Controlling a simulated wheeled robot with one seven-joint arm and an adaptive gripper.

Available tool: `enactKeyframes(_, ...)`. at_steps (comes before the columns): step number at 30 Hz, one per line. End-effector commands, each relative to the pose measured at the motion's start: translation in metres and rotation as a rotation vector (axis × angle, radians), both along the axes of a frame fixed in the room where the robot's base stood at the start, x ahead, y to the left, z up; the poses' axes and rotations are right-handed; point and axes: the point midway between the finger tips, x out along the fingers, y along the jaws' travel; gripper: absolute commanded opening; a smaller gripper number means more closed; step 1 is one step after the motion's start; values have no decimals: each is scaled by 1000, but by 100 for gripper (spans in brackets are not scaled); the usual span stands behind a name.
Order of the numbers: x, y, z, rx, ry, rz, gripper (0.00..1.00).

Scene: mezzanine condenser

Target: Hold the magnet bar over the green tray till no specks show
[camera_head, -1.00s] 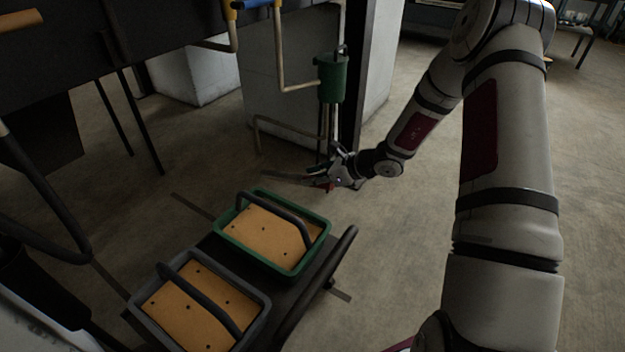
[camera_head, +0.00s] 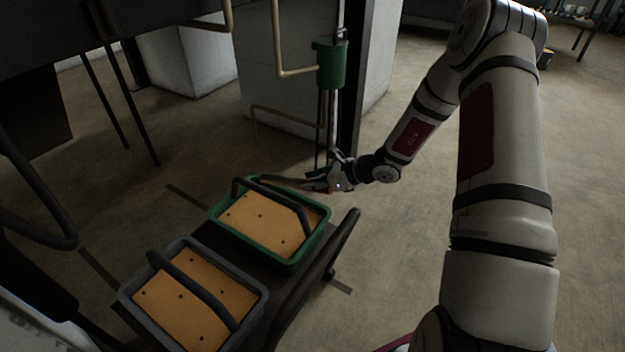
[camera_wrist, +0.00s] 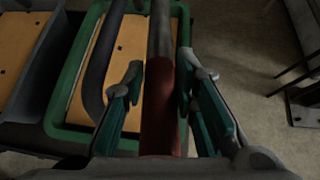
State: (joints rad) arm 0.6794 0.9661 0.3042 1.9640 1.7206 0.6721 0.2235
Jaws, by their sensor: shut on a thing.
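The green tray (camera_head: 312,246) holds a flat orange fill (camera_head: 262,224) with several dark specks, and a dark curved handle (camera_head: 275,196) arches over it. My gripper (camera_head: 328,181) is at the tray's far right edge in the head view. It is shut on the magnet bar (camera_head: 290,183), which points left along the tray's far rim. In the wrist view my fingers (camera_wrist: 160,105) flank the bar's red grip (camera_wrist: 160,125), and its dark rod (camera_wrist: 161,30) runs forward over the tray's side. The rod's far end is out of the wrist view.
A grey tray (camera_head: 262,300) with a speckled orange fill and its own handle stands beside the green one on a dark cart (camera_head: 282,290). A green canister (camera_head: 331,66) with pipes and a post (camera_head: 352,80) stand behind my gripper. Floor at the right is open.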

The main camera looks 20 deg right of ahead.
Motion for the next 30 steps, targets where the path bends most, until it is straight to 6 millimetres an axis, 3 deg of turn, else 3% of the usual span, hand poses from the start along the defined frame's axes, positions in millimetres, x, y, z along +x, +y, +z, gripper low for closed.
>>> enactKeyframes(21, 0, 0, -60, 0, -1, -1, 0)
enactKeyframes(30, 0, 0, -76, 0, -1, -1, 0)
